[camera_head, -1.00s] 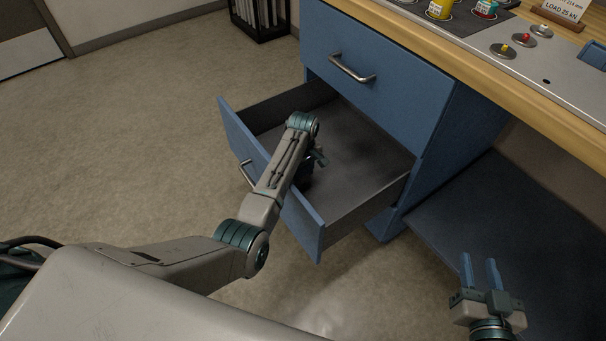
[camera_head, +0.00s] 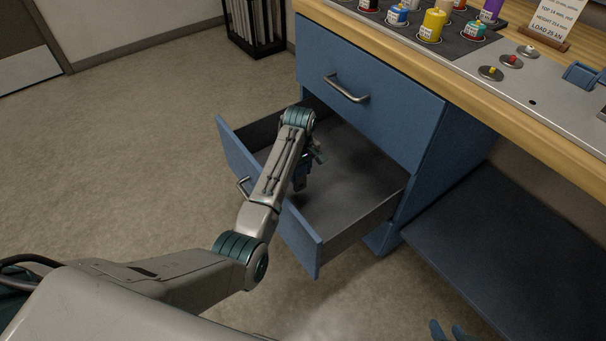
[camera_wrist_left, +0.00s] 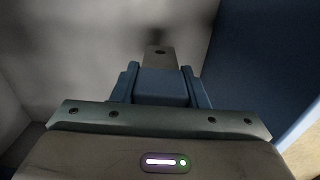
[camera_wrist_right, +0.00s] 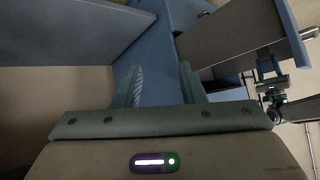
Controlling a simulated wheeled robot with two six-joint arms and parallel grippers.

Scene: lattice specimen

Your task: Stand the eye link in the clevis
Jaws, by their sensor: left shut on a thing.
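My left gripper (camera_head: 301,183) points down inside the open drawer, partly hidden behind its own arm. In the left wrist view, my left gripper (camera_wrist_left: 160,84) is shut on a blue block with a grey metal tab, which has a hole near its end. This looks like the eye link (camera_wrist_left: 159,60). My right gripper (camera_wrist_right: 158,90) is open and empty in the right wrist view; in the head view only its blue fingertips (camera_head: 447,331) show at the bottom edge. A blue bracket (camera_head: 580,75) on the bench's steel plate may be the clevis; I cannot tell.
The open drawer (camera_head: 300,240) juts from the blue cabinet (camera_head: 375,100) and its visible floor is bare. The wooden bench (camera_head: 480,95) carries coloured cylinders (camera_head: 432,25), small buttons (camera_head: 490,72) and a load card (camera_head: 556,20). A dark lower shelf (camera_head: 490,240) is clear.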

